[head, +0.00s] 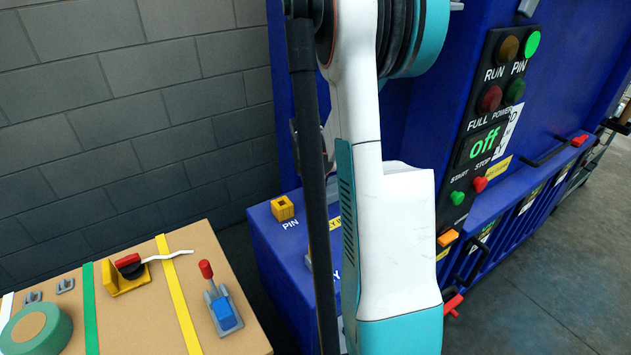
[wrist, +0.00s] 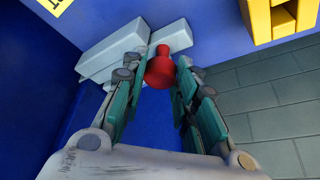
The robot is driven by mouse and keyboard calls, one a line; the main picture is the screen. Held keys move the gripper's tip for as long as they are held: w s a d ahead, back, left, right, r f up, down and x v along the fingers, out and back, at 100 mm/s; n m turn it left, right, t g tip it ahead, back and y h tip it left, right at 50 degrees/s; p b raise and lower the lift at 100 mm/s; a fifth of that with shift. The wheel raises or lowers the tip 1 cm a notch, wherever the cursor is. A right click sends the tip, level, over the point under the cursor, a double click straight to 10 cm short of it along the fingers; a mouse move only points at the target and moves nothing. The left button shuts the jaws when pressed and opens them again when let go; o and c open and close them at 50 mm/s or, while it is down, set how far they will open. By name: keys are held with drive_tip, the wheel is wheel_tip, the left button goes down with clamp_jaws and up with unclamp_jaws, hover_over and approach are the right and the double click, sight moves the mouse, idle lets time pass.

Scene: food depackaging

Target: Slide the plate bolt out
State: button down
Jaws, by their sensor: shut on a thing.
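The plate bolt (wrist: 116,46) shows in the wrist view as grey bars on a blue surface, with a red knob (wrist: 160,68) at its near side. My gripper (wrist: 161,78) is shut on the red knob, with one finger on each side of it. The fingers hide part of the knob and the bars. In the head view my arm covers the gripper and the bolt. How far the bolt sits in its guide I cannot tell.
A yellow block (head: 283,208) sits on the blue machine beside the "PIN" label. A control panel (head: 484,130) reads "off". A grey block wall stands behind.

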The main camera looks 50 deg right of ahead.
drive_tip(key=a, duration=0.1)
drive_tip(key=w+a, duration=0.1)
drive_tip(key=a, duration=0.2)
drive_tip(key=shift+w+a+b, duration=0.25)
drive_tip(key=shift+a+b, duration=0.1)
drive_tip(key=c, duration=1.7)
unclamp_jaws()
drive_tip(key=o, duration=0.4)
drive_tip(key=shift+a, duration=0.15)
drive_tip(key=v, duration=1.2)
